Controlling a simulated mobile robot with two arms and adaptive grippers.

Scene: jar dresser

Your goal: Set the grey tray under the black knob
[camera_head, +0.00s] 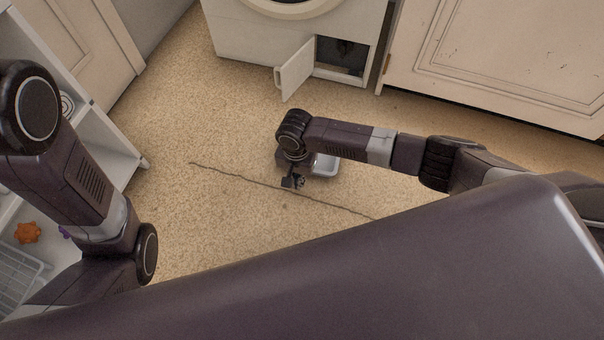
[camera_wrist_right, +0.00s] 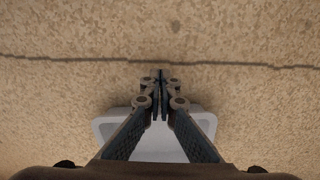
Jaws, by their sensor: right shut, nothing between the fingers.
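The grey tray (camera_head: 326,166) lies on the floor beneath my right wrist, partly hidden by the arm in the head view. In the right wrist view the tray (camera_wrist_right: 204,122) shows behind and around the fingers. My right gripper (camera_head: 291,183) points down beside the tray's left side. In the right wrist view its fingers (camera_wrist_right: 160,76) are together with nothing between them, the tips reaching past the tray's edge. The black knob cannot be made out in the dark opening (camera_head: 342,50) of the white machine. My left gripper is not in view.
A small hatch door (camera_head: 295,70) stands open on the white machine (camera_head: 255,38). A cream cabinet (camera_head: 490,55) stands right of it. White shelving (camera_head: 110,150) with an orange item (camera_head: 27,232) is at left. Speckled floor between is clear, with a thin dark crack (camera_head: 240,175).

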